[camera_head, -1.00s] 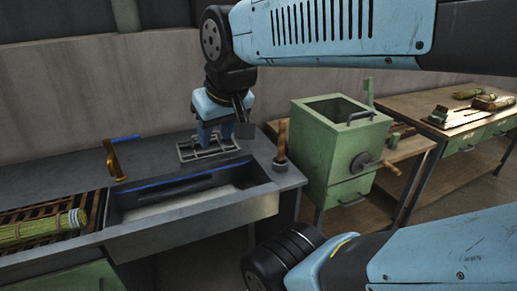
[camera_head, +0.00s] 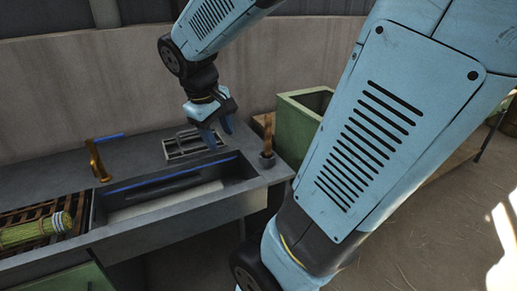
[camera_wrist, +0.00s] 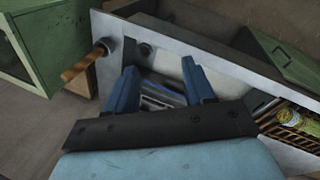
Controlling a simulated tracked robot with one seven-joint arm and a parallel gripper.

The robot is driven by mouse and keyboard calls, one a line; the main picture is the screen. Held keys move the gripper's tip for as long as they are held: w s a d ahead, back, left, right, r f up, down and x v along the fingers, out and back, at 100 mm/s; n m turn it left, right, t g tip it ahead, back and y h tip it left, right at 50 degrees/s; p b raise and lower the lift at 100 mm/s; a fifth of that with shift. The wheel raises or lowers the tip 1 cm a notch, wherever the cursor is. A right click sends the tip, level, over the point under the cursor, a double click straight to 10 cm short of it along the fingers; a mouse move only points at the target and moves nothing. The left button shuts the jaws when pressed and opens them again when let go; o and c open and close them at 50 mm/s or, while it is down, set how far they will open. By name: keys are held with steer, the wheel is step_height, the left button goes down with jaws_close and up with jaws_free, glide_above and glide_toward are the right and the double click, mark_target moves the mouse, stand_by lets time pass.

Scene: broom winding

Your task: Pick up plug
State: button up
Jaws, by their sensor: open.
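The thing that looks like the plug has a wooden handle (camera_head: 268,132) standing upright from a dark round base on the counter at the sink's right end. It also shows in the wrist view as a wooden handle (camera_wrist: 80,66) at the upper left, outside the jaws. My gripper (camera_head: 218,131) is open and empty above the counter behind the sink, left of the handle and apart from it. In the wrist view my open blue fingers (camera_wrist: 160,66) point over the sink.
The sink basin (camera_head: 170,203) lies in front, with a blue-edged rim. A metal grate (camera_head: 180,147) lies under my gripper. A brass tap (camera_head: 96,160) stands at left, near a green bundle (camera_head: 35,230) on a slatted rack. A green box (camera_head: 295,120) stands at right.

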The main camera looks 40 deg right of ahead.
steer(key=w+d+f+n+g+h, duration=0.6)
steer(key=w+d+f+h, duration=0.1)
steer(key=w+d+f, duration=0.25)
steer(key=n+h, duration=0.7)
glide_toward(265, 135)
steer(key=shift+t, duration=0.6)
steer(key=x, duration=0.5)
steer(key=shift+s+d+r, duration=0.25)
steer(key=shift+s+d, duration=0.05)
steer(key=shift+s, duration=0.05)
steer(key=shift+x, duration=2.7)
steer(key=shift+s+f, duration=0.1)
steer(key=shift+f, duration=0.05)
steer(key=shift+c, duration=0.3)
steer(key=shift+a, duration=0.1)
jaws_close()
